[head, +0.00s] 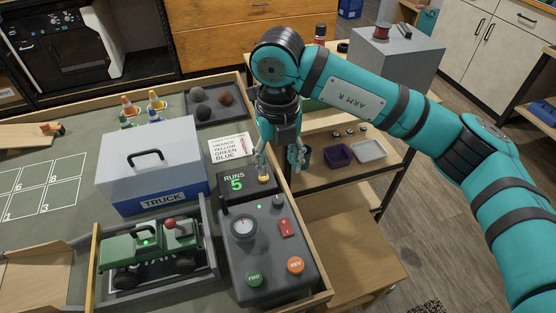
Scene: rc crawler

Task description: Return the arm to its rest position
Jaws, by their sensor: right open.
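My right arm (350,97), marked "ARM R", reaches in from the right and bends down at its wrist. Its gripper (279,160) points down with its fingers apart and nothing seen between them. It is over the far end of the dark control box (263,255), by the "RUNS 5" display (235,182). One fingertip is close to a small yellow button (263,179); I cannot tell whether they touch. My left gripper is not in view.
A green crawler (150,247) sits in a grey bay at the front left. A blue-grey "TRUCK" case (155,165) stands behind it. A wooden rim (290,220) edges the table. A shelf with purple (339,154) and grey trays (369,150) is right of the gripper.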

